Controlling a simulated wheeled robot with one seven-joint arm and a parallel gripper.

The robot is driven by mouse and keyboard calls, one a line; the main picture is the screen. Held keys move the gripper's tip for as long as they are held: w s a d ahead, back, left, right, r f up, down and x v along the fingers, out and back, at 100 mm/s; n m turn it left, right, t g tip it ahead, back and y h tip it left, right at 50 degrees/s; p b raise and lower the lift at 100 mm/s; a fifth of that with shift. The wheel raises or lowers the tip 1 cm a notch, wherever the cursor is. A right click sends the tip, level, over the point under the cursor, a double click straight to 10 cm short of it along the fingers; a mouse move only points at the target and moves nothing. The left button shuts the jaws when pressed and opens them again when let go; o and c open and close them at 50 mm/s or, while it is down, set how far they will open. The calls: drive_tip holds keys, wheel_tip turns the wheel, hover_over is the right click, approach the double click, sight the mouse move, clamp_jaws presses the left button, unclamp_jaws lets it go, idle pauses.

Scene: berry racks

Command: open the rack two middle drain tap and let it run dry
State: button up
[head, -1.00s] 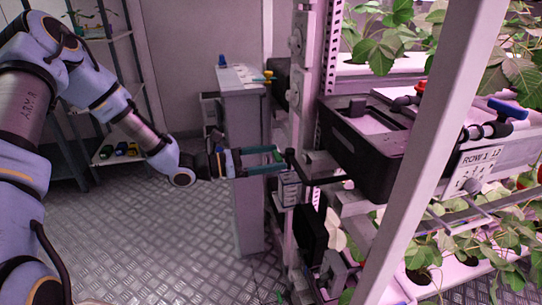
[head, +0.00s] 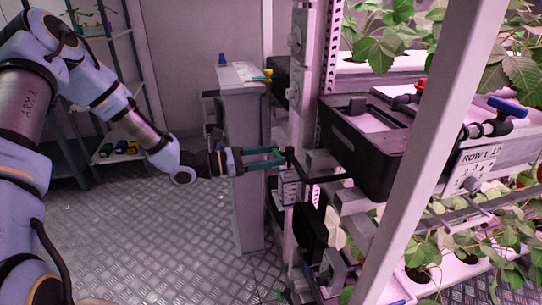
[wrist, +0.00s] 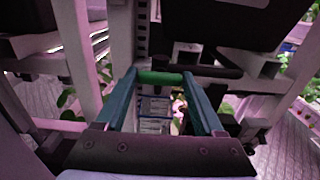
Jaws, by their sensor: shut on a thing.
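My gripper (head: 276,158) reaches the middle of the rack post from the left in the head view, with teal fingers. It is shut on a green handle (wrist: 160,77), which spans crosswise between the fingertips in the wrist view. I take the handle to be the drain tap's. A dark fitting (head: 291,158) and a black pipe (head: 328,178) sit just beyond the fingertips, above a small label plate (head: 289,188). The label is too small to read. The tap's outlet is hidden, and I cannot see any water.
A black tank (head: 375,160) overhangs close to the right of my gripper. A pale upright (head: 425,125) crosses the front of the rack. A grey cabinet (head: 240,165) stands behind my gripper. The metal floor (head: 140,235) at left is clear.

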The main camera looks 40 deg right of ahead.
drive_tip(key=shift+c, duration=0.4)
drive_tip(key=shift+r+n+p, duration=0.1)
drive_tip(key=shift+n+p, duration=0.2)
drive_tip(key=shift+p, duration=0.15)
drive_tip(key=n+p, duration=0.2)
drive_tip(key=n, duration=0.1)
drive_tip(key=shift+r+p, duration=0.15)
drive_tip(key=shift+p, duration=0.2)
drive_tip(key=n+p, duration=0.3)
drive_tip(key=n, duration=0.2)
drive_tip(key=shift+p, duration=0.35)
drive_tip(key=n+p, duration=0.2)
drive_tip(key=n, duration=0.2)
drive_tip(key=shift+w+n, duration=0.1)
drive_tip(key=shift+n, duration=0.3)
drive_tip(key=n, duration=0.2)
drive_tip(key=n+p, duration=0.1)
drive_tip(key=n, duration=0.1)
drive_tip(key=shift+f, duration=0.3)
drive_tip(key=shift+n, duration=0.4)
drive_tip(key=o, duration=1.4)
